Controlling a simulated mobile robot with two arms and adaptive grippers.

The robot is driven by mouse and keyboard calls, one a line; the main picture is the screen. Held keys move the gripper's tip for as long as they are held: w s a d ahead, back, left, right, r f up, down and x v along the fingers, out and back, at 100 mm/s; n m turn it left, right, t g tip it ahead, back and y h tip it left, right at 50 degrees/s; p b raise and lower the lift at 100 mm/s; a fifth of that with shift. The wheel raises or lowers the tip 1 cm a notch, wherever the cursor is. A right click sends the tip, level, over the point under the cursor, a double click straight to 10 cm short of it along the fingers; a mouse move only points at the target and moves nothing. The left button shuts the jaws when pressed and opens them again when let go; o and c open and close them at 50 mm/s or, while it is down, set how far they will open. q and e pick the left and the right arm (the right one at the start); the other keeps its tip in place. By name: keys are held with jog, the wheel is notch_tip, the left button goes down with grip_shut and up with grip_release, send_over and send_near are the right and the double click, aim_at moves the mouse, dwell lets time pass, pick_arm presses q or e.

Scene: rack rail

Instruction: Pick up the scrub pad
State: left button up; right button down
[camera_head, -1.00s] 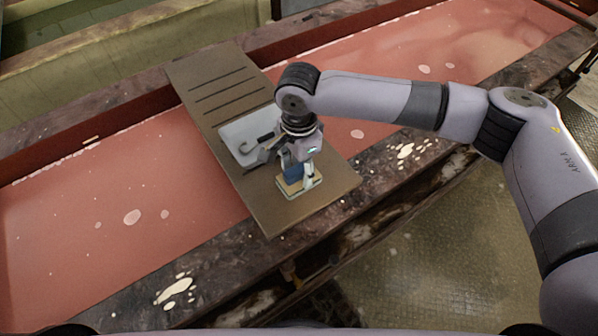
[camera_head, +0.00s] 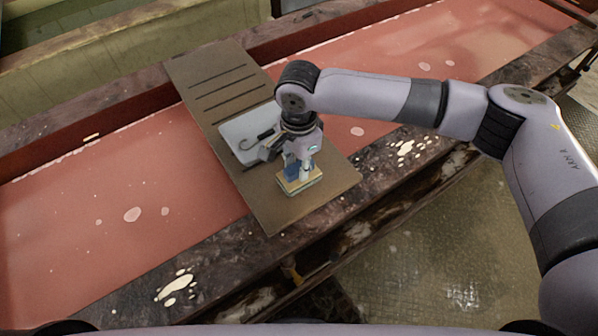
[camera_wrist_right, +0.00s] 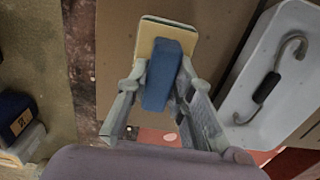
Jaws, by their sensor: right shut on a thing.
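The scrub pad has a tan and pale green base (camera_head: 300,184) and a blue block-shaped handle. It sits on the brown board (camera_head: 282,212) near the board's front end. My right gripper (camera_head: 300,165) points down over the pad and is shut on its handle. In the right wrist view the blue handle (camera_wrist_right: 162,78) lies between the two fingers, and the tan base (camera_wrist_right: 152,36) shows beyond it. I cannot see a gap between the pad and the board. My left gripper is not in view.
A pale tray (camera_head: 238,131) holding a hook with a black grip (camera_wrist_right: 268,86) lies on the board close beside my right gripper. The slotted board spans a red trough (camera_head: 110,205) with dark stained edges. The board's far end is clear.

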aim_at(299, 165)
jog(key=shift+r, duration=0.1)
notch_tip(299, 165, up, 20)
jog(key=b, duration=0.3)
dwell(0.3)
